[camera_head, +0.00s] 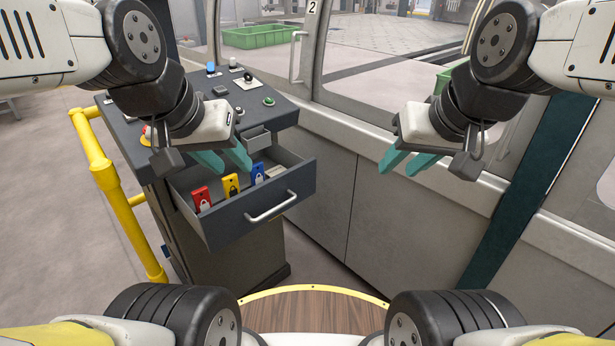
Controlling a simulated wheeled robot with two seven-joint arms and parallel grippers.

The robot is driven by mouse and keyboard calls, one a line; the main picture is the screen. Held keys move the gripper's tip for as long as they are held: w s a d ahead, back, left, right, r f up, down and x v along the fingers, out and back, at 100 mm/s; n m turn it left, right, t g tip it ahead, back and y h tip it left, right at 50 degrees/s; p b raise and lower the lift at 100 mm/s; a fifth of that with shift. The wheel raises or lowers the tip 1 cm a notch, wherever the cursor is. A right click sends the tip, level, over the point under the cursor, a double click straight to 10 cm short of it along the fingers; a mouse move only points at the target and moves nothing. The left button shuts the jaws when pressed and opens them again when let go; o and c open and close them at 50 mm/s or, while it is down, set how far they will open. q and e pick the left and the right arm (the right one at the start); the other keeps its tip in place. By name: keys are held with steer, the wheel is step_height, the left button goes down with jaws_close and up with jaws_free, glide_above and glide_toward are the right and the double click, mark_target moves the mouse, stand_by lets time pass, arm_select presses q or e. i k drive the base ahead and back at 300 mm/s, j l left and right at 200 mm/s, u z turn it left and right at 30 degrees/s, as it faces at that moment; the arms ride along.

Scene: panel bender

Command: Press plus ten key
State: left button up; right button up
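The dark grey control console (282,115) stands left of centre with several buttons and switches on its sloped top. I cannot make out a key labelled plus ten; markings are too small to read, and my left arm hides part of the panel. My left gripper (236,170) is open and empty, over the console's front edge and above the open drawer. My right gripper (399,169) is open and empty, to the right of the console in front of the grey machine panels.
An open drawer (268,213) holds a red tag (201,198), a yellow tag (231,185) and a blue tag (257,173). A yellow rail (118,205) stands left of the console. A green crate (258,36) lies behind the window.

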mark_target(219, 90)
steer(key=j+z, duration=0.3)
steer(key=j, duration=0.9)
steer(key=k+j+z, duration=0.2)
steer(key=j, duration=0.2)
